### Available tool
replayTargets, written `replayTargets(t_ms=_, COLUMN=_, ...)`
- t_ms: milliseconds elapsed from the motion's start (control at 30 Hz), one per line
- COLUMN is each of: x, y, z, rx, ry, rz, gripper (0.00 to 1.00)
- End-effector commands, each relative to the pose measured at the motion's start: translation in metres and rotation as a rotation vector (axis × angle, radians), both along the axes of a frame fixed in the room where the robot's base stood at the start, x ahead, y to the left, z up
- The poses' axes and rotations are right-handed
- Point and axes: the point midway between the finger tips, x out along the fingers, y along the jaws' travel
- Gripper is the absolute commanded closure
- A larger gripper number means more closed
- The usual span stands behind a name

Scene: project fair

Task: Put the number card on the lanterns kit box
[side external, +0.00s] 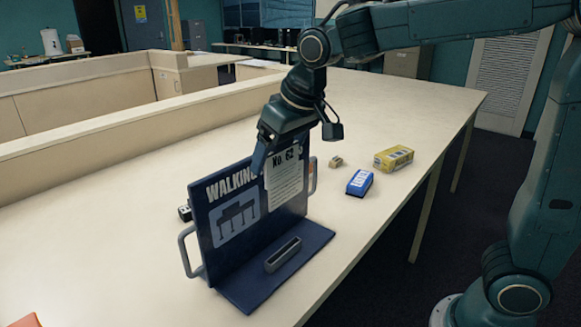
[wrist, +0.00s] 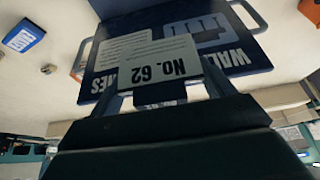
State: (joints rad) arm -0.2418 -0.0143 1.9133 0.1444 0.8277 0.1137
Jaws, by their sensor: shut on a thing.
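The number card (wrist: 160,62), pale and printed "No. 62", is held in my gripper (wrist: 160,92), whose jaws are shut on it. In the side view the card (side external: 288,155) is in front of the upper part of a dark blue upright board (side external: 223,243) lettered "WALKING", with my gripper (side external: 270,150) just above. Whether the card touches the board is unclear. The board (wrist: 98,82) has a white picture, a text sheet and side handles. A grey slotted holder (side external: 283,254) is on its base. I see no box lettered as lanterns.
To the right on the pale table (side external: 385,110) are a blue-and-white box (side external: 360,183), a yellow packet (side external: 393,158) and a small tan block (side external: 336,161). Low partitions (side external: 90,118) run behind. An orange thing (side external: 25,321) shows at the bottom left.

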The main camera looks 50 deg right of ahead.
Motion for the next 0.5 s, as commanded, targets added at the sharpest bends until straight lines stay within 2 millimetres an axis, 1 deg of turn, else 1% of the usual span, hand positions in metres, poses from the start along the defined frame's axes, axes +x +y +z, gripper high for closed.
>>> replayTargets(t_ms=167, x=0.007, y=0.002, z=0.009, rx=0.0, ry=-0.001, rz=0.005, gripper=0.41)
replayTargets(t_ms=267, x=0.015, y=0.003, z=0.018, rx=0.0, ry=-0.002, rz=0.011, gripper=0.41)
replayTargets(t_ms=500, x=0.039, y=0.004, z=0.044, rx=0.002, ry=-0.002, rz=0.027, gripper=0.41)
